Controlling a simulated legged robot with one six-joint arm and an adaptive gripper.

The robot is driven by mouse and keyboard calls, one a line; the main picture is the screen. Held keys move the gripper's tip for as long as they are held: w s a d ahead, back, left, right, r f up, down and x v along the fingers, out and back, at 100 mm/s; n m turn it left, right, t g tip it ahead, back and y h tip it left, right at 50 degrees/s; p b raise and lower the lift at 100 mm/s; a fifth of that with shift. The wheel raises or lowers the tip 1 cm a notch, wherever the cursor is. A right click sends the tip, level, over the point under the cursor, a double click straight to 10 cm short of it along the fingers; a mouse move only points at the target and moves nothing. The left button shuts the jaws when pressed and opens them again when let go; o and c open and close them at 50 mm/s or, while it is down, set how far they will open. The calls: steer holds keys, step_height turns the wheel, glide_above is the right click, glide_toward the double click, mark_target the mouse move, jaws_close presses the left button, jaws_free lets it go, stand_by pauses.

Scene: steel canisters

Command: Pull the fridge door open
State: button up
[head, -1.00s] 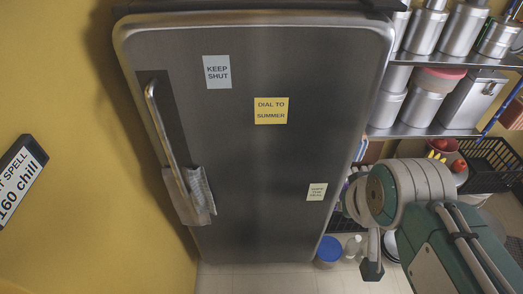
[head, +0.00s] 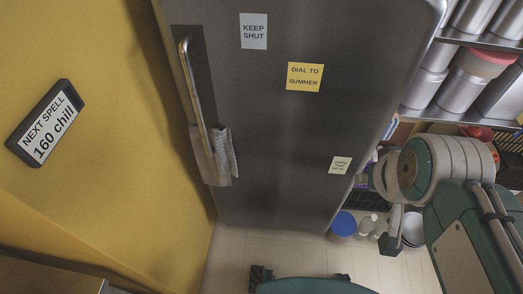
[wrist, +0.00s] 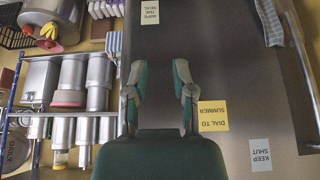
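The fridge door (head: 265,140) is a tall dark steel panel with rounded corners, and it looks shut. Its long metal handle (head: 191,80) runs down the left edge in the head view. A pale cloth (head: 219,155) hangs over the handle's lower end. In the wrist view, the door (wrist: 235,75) appears upside down, with the handle (wrist: 299,55) at the far right and a striped cloth (wrist: 269,22) near the top. My gripper (wrist: 160,80) is open and empty in front of the door, on the side away from the handle. In the head view its fingers cannot be made out.
Shelves of steel canisters (head: 465,85) stand right of the fridge. A blue-lidded tub (head: 343,224) and white containers sit on the floor by its lower right corner. A yellow wall with a sign (head: 45,122) is close on the left. Tiled floor (head: 240,250) shows below.

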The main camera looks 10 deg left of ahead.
steer(key=w+a+n+t+y, duration=0.2)
steer(key=w+a+t, duration=0.1)
steer(key=w+a, duration=0.5)
steer(key=n+t+y, duration=0.5)
steer(key=t+y, duration=0.1)
steer(key=y, duration=0.2)
glide_toward(194, 94)
steer(key=x, duration=1.1)
jaws_close()
